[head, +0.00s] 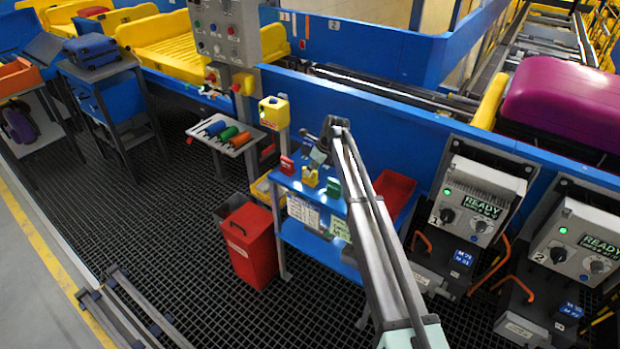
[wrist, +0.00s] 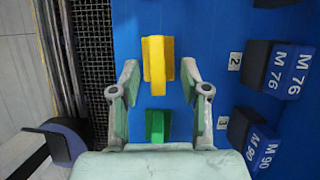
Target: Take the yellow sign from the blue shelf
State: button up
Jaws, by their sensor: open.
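The yellow sign (head: 310,177) stands on the blue shelf (head: 345,205), between a red sign (head: 287,165) and a green sign (head: 333,187). In the wrist view the yellow sign (wrist: 158,62) is at the top middle, on the blue surface of the shelf (wrist: 210,25). The green sign (wrist: 157,126) is nearer the palm, between the fingers. My gripper (wrist: 159,73) is open and empty, its fingertips to the left and right of the near part of the yellow sign, apart from it. In the head view my gripper (head: 318,152) is above the signs, partly hidden by my arm.
Dark blocks marked M 76 (wrist: 288,72) and M 90 (wrist: 252,140) are right of my gripper. A red bin (head: 250,245) stands left of the shelf. A red tray (head: 394,193) is at its right end. A blue wall (head: 400,130) runs behind.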

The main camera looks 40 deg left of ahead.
aim_at(308, 180)
jog(key=x, duration=0.1)
jog(key=p+x, duration=0.1)
jog(key=x, duration=0.1)
jog(key=shift+s+a, duration=0.15)
jog(key=shift+a, duration=0.25)
jog(key=shift+a+f, duration=0.1)
jog(key=shift+f, duration=0.4)
grip_shut()
jog(key=shift+r, duration=0.15)
